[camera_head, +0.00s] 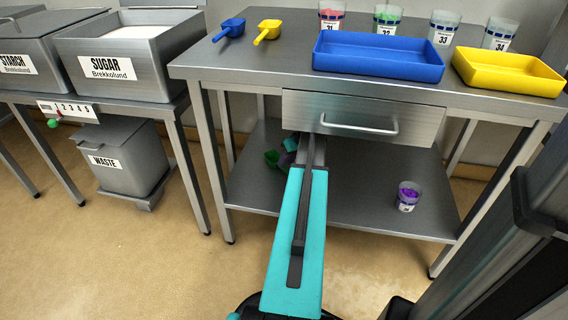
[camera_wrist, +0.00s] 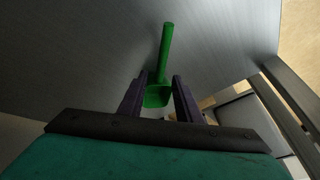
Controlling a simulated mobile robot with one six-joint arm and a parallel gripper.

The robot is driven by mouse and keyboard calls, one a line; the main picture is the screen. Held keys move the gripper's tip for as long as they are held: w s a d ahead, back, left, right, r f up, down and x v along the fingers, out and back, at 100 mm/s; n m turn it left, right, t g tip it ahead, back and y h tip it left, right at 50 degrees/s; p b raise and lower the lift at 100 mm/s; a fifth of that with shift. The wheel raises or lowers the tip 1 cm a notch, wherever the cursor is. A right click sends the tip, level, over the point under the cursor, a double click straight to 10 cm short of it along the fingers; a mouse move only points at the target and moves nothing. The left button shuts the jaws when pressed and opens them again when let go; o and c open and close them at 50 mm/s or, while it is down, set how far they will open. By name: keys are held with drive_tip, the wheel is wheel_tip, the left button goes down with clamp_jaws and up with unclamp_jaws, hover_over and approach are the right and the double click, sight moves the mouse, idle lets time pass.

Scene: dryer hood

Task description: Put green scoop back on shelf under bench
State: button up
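The green scoop (camera_wrist: 157,96) shows in the wrist view with its bowl between the two fingertips and its handle (camera_wrist: 166,45) pointing away from my gripper. My gripper (camera_wrist: 160,90) has dark purple fingers standing apart on either side of the bowl. I cannot tell whether they press on it. In the head view my arm reaches under the bench, and part of the green scoop (camera_head: 271,158) shows by my gripper (camera_head: 287,148), above the shelf (camera_head: 345,200). I cannot tell whether the scoop touches the shelf.
The bench (camera_head: 260,60) has a drawer (camera_head: 360,118) over my arm. A cup with purple contents (camera_head: 408,196) stands on the shelf at right. Blue (camera_head: 378,55) and yellow (camera_head: 508,72) trays and several cups stand on top. A waste bin (camera_head: 120,155) is at left.

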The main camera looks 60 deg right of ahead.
drive_tip(key=shift+v, duration=1.05)
drive_tip(key=s+p, duration=0.1)
drive_tip(key=s, duration=0.2)
drive_tip(key=s+p, duration=0.1)
drive_tip(key=s, duration=0.2)
drive_tip(key=s+a+p, duration=0.1)
drive_tip(key=s, duration=0.3)
drive_tip(key=shift+s+f, duration=0.1)
drive_tip(key=shift+f, duration=0.05)
drive_tip(key=shift+s+f+p, duration=0.1)
drive_tip(key=shift+s+p, duration=0.25)
drive_tip(key=shift+s, duration=0.4)
